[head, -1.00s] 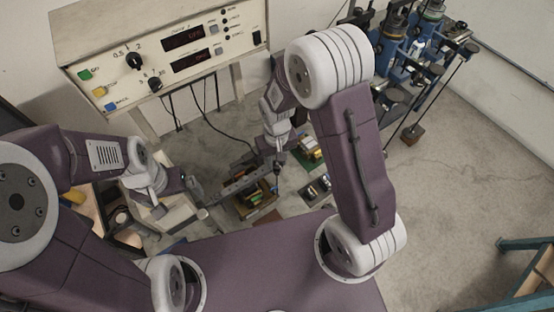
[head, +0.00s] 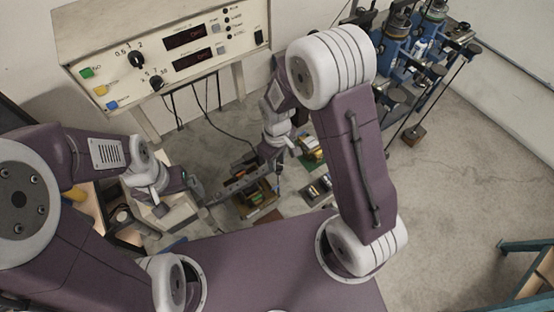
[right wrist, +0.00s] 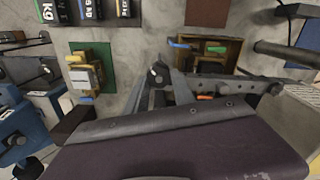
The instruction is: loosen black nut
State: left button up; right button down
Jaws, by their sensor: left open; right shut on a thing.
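Blue lever frames (head: 398,50) with rods and hanging weights stand at the upper right in the head view. I cannot make out a black nut on them for certain. My right gripper (head: 270,158) is low in the middle, well apart from these frames. It is shut on what looks like a dark grey bar with holes (head: 238,184), which points to the lower left. In the right wrist view, the bar (right wrist: 245,87) runs right from the fingers (right wrist: 157,76). My left gripper (head: 186,188) is open at the left; its fingertips are hard to see.
A cream control panel (head: 165,62) with knobs and red displays stands at the back left, cables hanging below. Wooden boxes (right wrist: 216,50) and a green mat (right wrist: 105,58) lie under the right gripper. Bare floor (head: 450,190) is free at the right.

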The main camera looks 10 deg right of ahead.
jog(key=shift+w, duration=0.1)
jog(key=c, duration=1.1)
grip_release()
jog(key=shift+o, duration=0.2)
notch_tip(320, 180, up, 9)
jog(key=p, duration=0.8)
